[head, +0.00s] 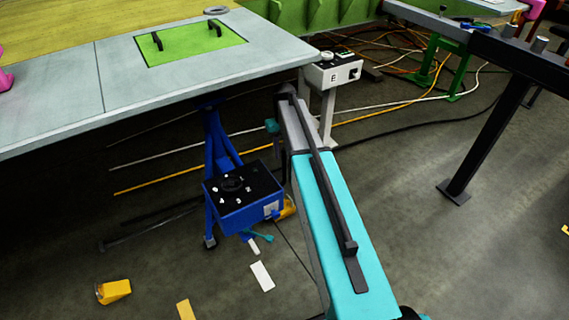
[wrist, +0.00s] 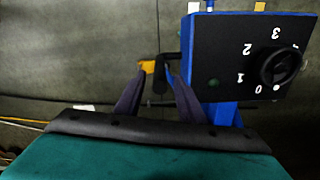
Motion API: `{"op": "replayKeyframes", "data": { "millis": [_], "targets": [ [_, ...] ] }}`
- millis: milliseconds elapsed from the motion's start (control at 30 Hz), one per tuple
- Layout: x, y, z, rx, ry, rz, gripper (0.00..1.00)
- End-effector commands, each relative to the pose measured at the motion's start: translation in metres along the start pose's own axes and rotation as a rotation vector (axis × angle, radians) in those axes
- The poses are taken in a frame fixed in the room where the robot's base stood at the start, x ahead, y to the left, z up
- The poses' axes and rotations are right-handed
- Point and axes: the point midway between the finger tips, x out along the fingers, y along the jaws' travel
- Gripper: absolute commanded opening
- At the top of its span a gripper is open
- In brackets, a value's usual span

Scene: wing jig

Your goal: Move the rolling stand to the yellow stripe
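The rolling stand (head: 238,212) is blue, with a black-topped control box with a dial and white numbers, and a caster at its foot. It stands upright beside the grey table. Its box top (wrist: 230,62) fills the upper right of the wrist view. My gripper (wrist: 156,72) is open beside the box, its two dark fingers apart. A black bent bar, seemingly the stand's handle (wrist: 163,72), shows between the fingertips, close to the right one; I cannot tell if they touch. In the head view my arm hides the fingers. A short yellow stripe (head: 185,310) lies on the floor at the bottom.
A white strip (head: 262,276) lies in front of the stand. The grey table (head: 120,85) overhangs the stand's left and back. Cables (head: 420,95) cross the floor behind. Floor at right is mostly clear around a dark post (head: 485,145).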

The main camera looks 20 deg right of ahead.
Motion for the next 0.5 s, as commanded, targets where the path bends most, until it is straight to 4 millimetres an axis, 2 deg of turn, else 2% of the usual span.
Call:
{"op": "replayKeyframes", "data": {
  "millis": [500],
  "targets": [
    [0.055, 0.001, 0.0, 0.001, -0.001, 0.0, 0.36]
  ]
}}
